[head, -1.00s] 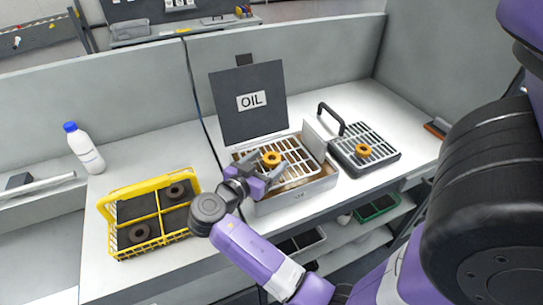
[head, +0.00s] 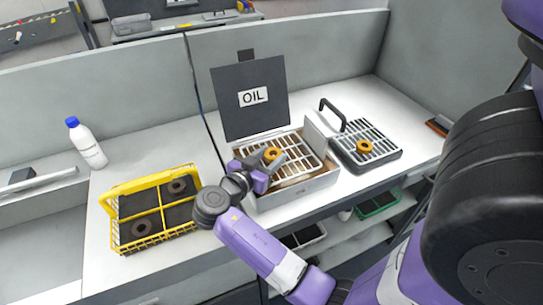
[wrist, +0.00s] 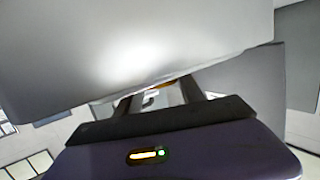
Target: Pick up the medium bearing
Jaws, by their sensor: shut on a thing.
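An orange ring bearing (head: 272,154) is at the grate of the open oil box (head: 318,184). My gripper (head: 274,160) is over the near left part of that box, with its fingers at the bearing. It is shut on this bearing. The head view does not show clearly whether the bearing touches the grate. Another orange bearing (head: 364,146) lies on the dark grated tray (head: 392,153) to the right.
The raised OIL lid (head: 240,120) stands behind my gripper. A white bottle with a blue cap (head: 88,147) stands at the back left. Bins sit on the shelf below.

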